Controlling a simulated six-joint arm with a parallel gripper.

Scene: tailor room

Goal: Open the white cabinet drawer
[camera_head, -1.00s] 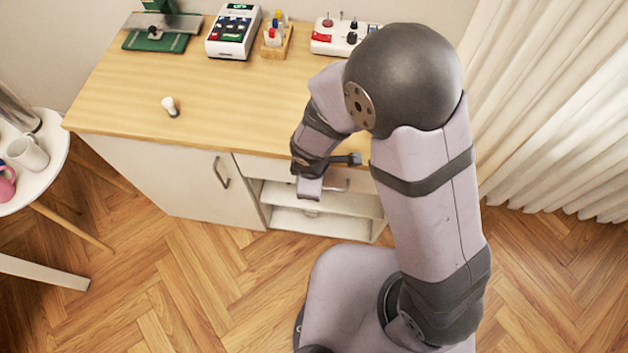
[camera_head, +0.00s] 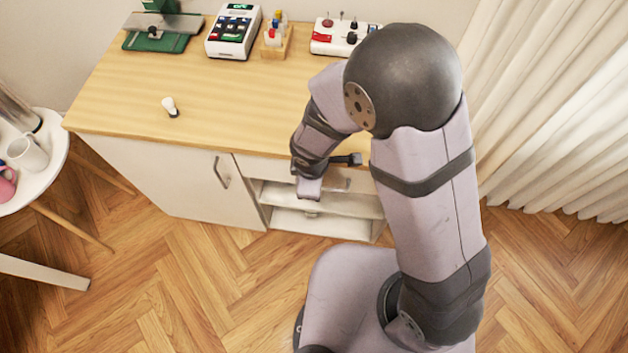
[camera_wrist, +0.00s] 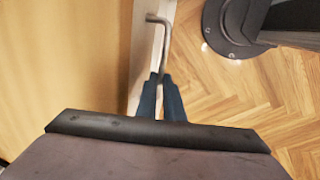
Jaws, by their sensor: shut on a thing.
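The white cabinet (camera_head: 160,180) has a drawer with a white front (camera_head: 262,168) just under the wooden top. In the wrist view, the drawer front (camera_wrist: 143,45) is a narrow pale strip beside the top's edge, with a grey metal bar handle (camera_wrist: 162,45) along it. My gripper (camera_wrist: 161,80) is shut on the near part of this handle, one dark finger on each side. In the head view, my arm hides the fingers and much of the drawer front. I see no clear gap between the drawer and the cabinet.
Open shelves (camera_head: 320,222) lie below the drawer, and a door with its own handle (camera_head: 222,172) is to the left. Several tools and boxes stand along the back of the wooden top (camera_head: 230,110). The parquet floor (camera_head: 230,290) in front is clear.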

